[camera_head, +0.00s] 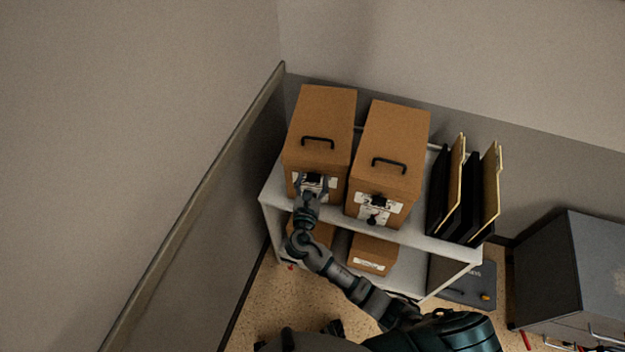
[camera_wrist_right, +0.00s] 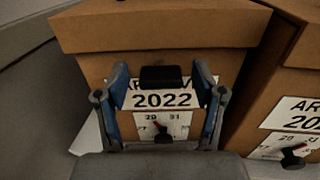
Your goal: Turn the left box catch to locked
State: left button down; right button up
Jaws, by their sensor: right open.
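The left box (camera_head: 320,120) is a brown lidded archive box on the shelf's top, and its front fills the middle of the right wrist view (camera_wrist_right: 160,33). Its white label reads 2022 (camera_wrist_right: 162,100). A black block (camera_wrist_right: 161,77) sits above the number. Below it a small dark knob with a red mark (camera_wrist_right: 163,135) sits on a dial-like print; I cannot tell its setting. My right gripper (camera_head: 312,186) is open in front of the label, its fingers (camera_wrist_right: 166,85) on either side of the black block and number. I cannot tell whether they touch. My left gripper is not in view.
A second brown box (camera_head: 392,135) with a similar knob (camera_head: 372,219) stands close on the right. Black and tan binders (camera_head: 465,195) stand further right on the white shelf (camera_head: 410,238). A lower box (camera_head: 373,253) sits beneath. A grey cabinet (camera_head: 570,270) stands right; a wall is left.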

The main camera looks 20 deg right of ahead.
jog(key=c, duration=1.1)
jog(key=shift+c, duration=0.2)
